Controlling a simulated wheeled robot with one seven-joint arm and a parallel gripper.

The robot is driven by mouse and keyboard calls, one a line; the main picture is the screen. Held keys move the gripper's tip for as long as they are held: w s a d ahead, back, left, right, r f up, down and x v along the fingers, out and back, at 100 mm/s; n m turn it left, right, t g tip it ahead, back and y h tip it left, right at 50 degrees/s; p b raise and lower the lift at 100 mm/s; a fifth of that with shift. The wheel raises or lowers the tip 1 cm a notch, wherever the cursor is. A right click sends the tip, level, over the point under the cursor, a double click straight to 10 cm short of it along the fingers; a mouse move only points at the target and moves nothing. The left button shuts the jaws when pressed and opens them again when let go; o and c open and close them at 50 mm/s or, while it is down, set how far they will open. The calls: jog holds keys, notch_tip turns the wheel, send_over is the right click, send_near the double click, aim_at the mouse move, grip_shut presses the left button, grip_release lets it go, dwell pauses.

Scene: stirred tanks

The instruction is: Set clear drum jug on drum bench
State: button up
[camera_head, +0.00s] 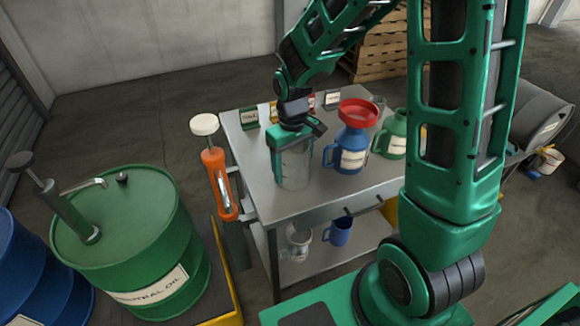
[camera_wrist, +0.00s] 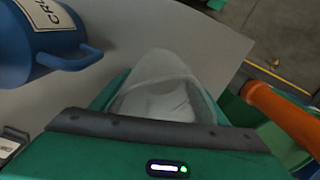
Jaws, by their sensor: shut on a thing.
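The clear drum jug (camera_head: 295,166) is upright at the left part of the grey metal bench (camera_head: 262,192). My gripper (camera_head: 293,138) is above it, shut on its upper part. Its base is at the bench top; I cannot tell whether it touches. In the wrist view the clear jug (camera_wrist: 165,95) shows between the jaws (camera_wrist: 150,125), and its upper part is hidden by my gripper.
A blue jug (camera_head: 353,145) with a red funnel (camera_head: 357,112) and a green jug (camera_head: 393,135) stand to the right. An orange hand pump (camera_head: 218,180) is at the bench's left edge. A green drum (camera_head: 125,245) stands further left. The bench front is clear.

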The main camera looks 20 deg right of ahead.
aim_at(290, 158)
jog(key=shift+f, duration=0.1)
jog(key=o, duration=1.4)
jog(key=shift+c, duration=0.2)
notch_tip(290, 158, up, 12)
jog(key=shift+r, duration=0.1)
